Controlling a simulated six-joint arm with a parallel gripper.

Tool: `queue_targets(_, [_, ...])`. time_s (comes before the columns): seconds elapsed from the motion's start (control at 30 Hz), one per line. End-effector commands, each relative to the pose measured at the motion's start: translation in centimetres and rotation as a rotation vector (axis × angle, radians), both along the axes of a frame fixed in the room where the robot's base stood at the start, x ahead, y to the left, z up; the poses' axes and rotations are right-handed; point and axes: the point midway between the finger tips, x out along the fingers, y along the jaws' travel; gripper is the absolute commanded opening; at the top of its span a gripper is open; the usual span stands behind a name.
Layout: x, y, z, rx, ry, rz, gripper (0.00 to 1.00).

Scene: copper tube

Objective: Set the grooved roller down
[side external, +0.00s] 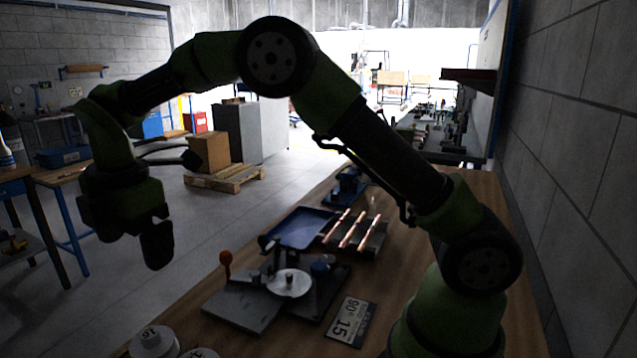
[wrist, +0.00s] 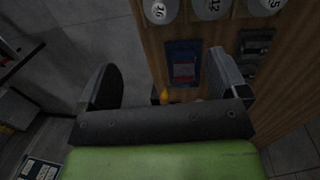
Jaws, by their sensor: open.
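White round rollers with numbers stand at the bench's front left in the side view: one marked 16 (side external: 152,341) and part of another (side external: 200,353). The wrist view shows rollers marked 16 (wrist: 160,10), 12 (wrist: 211,7) and 15 (wrist: 266,5) along its top edge. A pale disc (side external: 289,283) sits on the bending tool (side external: 243,305), which has an orange-knobbed lever (side external: 225,258). My gripper (side external: 156,246) hangs at the left of the side view. In the wrist view my gripper (wrist: 165,82) is open, with no roller between its fingers.
A blue tray (side external: 300,228) and copper tubes (side external: 358,231) lie behind the bending tool. A card reading 90 and 15 (side external: 350,321) lies beside it. In the wrist view, a blue-and-red item (wrist: 183,66) and a dark fixture (wrist: 254,45) sit on the wooden bench (wrist: 218,35).

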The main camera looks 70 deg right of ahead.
Motion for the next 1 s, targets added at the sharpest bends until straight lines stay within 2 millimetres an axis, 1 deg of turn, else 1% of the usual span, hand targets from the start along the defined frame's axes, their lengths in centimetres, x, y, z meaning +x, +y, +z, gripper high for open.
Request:
queue_targets(0.03, [-1.2,-0.9,2.5,0.044,-0.039,-0.116,0.92])
queue_targets(0.1, [-3.1,-1.9,5.1,0.108,-0.077,-0.287,0.92])
queue_targets(0.17, [-4.9,-2.7,7.0,0.166,-0.109,-0.432,0.92])
queue_targets(0.2, [-6.1,-3.2,8.1,0.205,-0.130,-0.527,0.92])
queue_targets(0.27, [-8.2,-3.9,9.6,0.269,-0.155,-0.672,0.92])
queue_targets(0.3, [-9.7,-4.4,10.4,0.311,-0.170,-0.768,0.92])
queue_targets(0.37, [-11.9,-5.0,11.3,0.379,-0.191,-0.911,0.92])
queue_targets(0.4, [-13.4,-5.4,11.7,0.426,-0.203,-1.007,0.92])
queue_targets(0.47, [-15.7,-5.8,12.1,0.499,-0.217,-1.149,0.92])
queue_targets(0.5, [-17.2,-6.1,12.2,0.548,-0.225,-1.242,0.92])
queue_targets(0.6, [-20.5,-6.5,11.9,0.665,-0.234,-1.451,0.92])
queue_targets(0.7, [-22.9,-6.7,11.1,0.764,-0.232,-1.616,0.92])
queue_targets(0.83, [-24.6,-6.8,10.3,0.848,-0.222,-1.748,0.92])
queue_targets(1.0, [-25.2,-6.9,9.9,0.878,-0.216,-1.802,0.92])
